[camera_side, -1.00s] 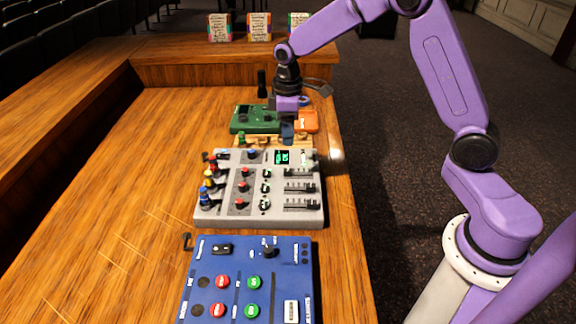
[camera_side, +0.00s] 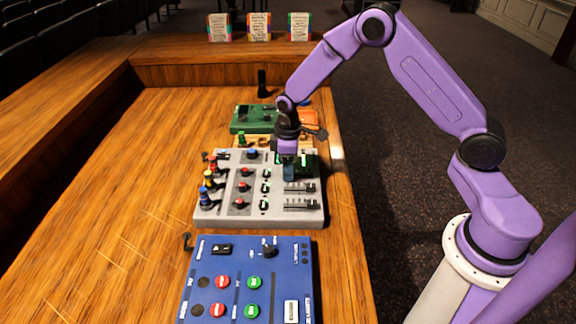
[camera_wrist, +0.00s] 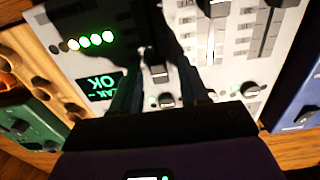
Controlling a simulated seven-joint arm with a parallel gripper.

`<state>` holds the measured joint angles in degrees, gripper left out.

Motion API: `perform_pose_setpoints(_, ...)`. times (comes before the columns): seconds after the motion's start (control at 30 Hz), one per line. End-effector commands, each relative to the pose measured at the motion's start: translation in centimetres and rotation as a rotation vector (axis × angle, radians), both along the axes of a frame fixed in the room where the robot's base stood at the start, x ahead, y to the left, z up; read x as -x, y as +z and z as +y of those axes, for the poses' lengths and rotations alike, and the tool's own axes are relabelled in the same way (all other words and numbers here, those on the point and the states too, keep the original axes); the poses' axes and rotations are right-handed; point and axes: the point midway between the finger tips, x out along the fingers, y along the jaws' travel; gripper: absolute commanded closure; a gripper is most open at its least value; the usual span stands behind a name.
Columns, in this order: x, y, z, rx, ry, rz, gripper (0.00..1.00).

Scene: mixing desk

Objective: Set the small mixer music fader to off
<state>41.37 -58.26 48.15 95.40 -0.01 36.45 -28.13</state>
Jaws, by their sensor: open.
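The small mixer (camera_side: 225,212) is a light grey panel in the middle of the desk; it fills much of the wrist view (camera_wrist: 110,22). Its sliding faders are on its right side. Two are clear in the side view, a middle fader (camera_side: 301,187) and a near fader (camera_side: 301,205). The far one is hidden behind my gripper there. My gripper (camera_side: 288,174) points down over that far fader. In the wrist view my gripper (camera_wrist: 158,88) is open, with the dark knob of a fader (camera_wrist: 159,72) between or just beyond its fingers. Contact and the fader labels cannot be made out.
A blue panel (camera_side: 232,262) with red and green buttons lies nearer. A green box (camera_side: 250,118), an orange box (camera_side: 309,118) and a wooden strip (camera_wrist: 35,62) lie beyond the mixer. Coloured jacks (camera_side: 207,185) stand at its left edge. The desk's left side is clear.

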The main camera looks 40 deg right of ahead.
Motion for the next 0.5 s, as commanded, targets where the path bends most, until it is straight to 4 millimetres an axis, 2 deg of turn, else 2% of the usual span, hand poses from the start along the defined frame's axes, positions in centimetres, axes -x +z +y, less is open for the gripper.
perform_pose_setpoints(0.07,-0.01,0.02,0.00,0.000,0.000,0.000,0.55)
perform_pose_setpoints(0.1,-0.01,0.03,0.00,0.000,0.000,0.000,0.59)
perform_pose_setpoints(0.23,-0.01,0.04,0.01,0.000,0.000,0.000,1.00)
perform_pose_setpoints(0.5,0.35,0.08,-0.37,0.000,-0.001,0.000,1.00)
